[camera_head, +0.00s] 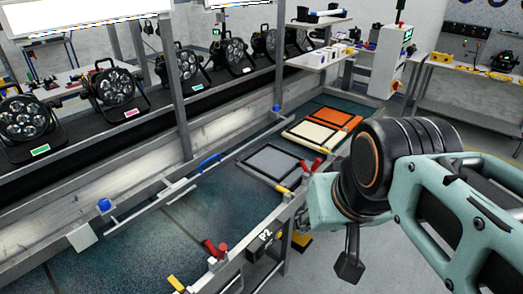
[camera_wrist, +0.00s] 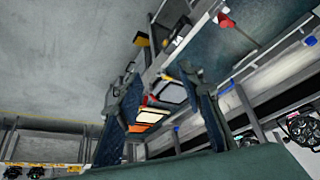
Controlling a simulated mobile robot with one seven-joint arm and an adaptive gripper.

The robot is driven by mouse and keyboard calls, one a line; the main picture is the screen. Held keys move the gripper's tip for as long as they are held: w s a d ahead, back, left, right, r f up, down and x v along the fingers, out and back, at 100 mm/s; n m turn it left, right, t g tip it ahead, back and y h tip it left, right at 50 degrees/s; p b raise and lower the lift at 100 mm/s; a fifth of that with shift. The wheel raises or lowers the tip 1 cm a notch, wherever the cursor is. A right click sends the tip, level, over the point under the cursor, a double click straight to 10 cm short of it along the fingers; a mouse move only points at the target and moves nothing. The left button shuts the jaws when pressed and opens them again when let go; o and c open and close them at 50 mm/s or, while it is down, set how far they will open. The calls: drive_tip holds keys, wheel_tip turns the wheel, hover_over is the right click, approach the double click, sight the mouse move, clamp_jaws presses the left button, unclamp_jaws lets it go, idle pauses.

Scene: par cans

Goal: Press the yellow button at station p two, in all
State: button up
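The P2 label (camera_head: 265,235) is on a dark box at the near rail of the line. A yellow piece (camera_head: 302,241) shows below and right of it, partly hidden; I cannot tell if it is the button. Other small yellow pieces are on the rail, one lower left (camera_head: 176,284) and one near the grey panel (camera_head: 283,189). A yellow and black part also shows in the wrist view (camera_wrist: 141,39). My gripper (camera_wrist: 160,78) has its fingers apart in the wrist view, with nothing seen between them.
Red parts (camera_head: 215,249) and a blue knob (camera_head: 104,205) stand on the rails. A grey panel (camera_head: 270,162), a cream panel (camera_head: 315,136) and an orange panel (camera_head: 333,117) lie on the line. Several par cans (camera_head: 113,88) stand behind. Grey floor is clear at lower right.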

clamp_jaws()
idle(1.3)
